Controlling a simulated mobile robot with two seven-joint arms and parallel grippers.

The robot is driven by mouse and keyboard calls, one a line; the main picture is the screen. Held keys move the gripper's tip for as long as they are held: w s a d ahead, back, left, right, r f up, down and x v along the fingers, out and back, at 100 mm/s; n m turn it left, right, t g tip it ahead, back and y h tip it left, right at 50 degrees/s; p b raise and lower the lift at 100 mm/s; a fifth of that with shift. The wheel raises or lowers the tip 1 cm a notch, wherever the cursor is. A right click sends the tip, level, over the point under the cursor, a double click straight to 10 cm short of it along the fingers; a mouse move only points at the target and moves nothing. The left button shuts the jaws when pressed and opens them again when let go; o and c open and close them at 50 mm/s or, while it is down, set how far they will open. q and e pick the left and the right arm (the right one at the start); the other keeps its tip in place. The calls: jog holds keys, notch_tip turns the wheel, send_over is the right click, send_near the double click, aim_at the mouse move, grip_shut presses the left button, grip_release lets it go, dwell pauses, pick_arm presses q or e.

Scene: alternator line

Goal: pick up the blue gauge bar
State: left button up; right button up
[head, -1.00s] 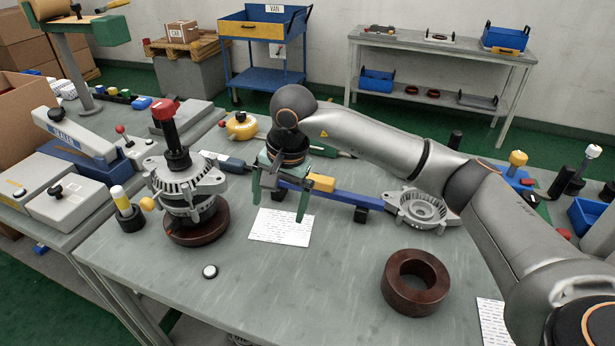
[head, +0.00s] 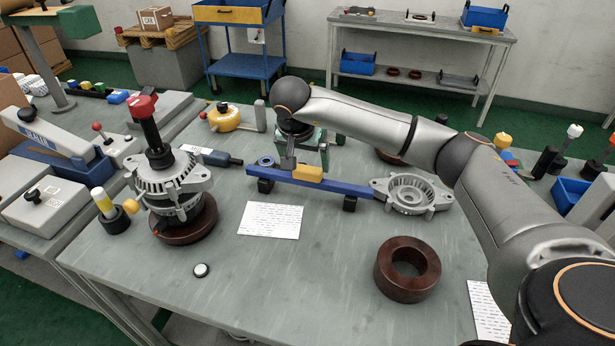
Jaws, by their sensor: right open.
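The blue gauge bar (head: 338,186) lies level across the middle of the table on two black supports, with a yellow block (head: 308,172) on its middle and a ring at its left end. Nothing shows between the fingers. My left gripper is not in view.
An alternator (head: 173,187) with a red-topped tool stands on a brown ring at the left. A grey housing (head: 411,194) sits by the bar's right end. A brown ring (head: 383,275) and a paper sheet (head: 270,220) lie nearer.

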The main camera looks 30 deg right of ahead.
aim_at(307, 169)
jog(key=x, duration=0.3)
jog(key=shift+f, duration=0.15)
jog(key=shift+c, duration=0.2)
grip_shut()
dwell(0.5)
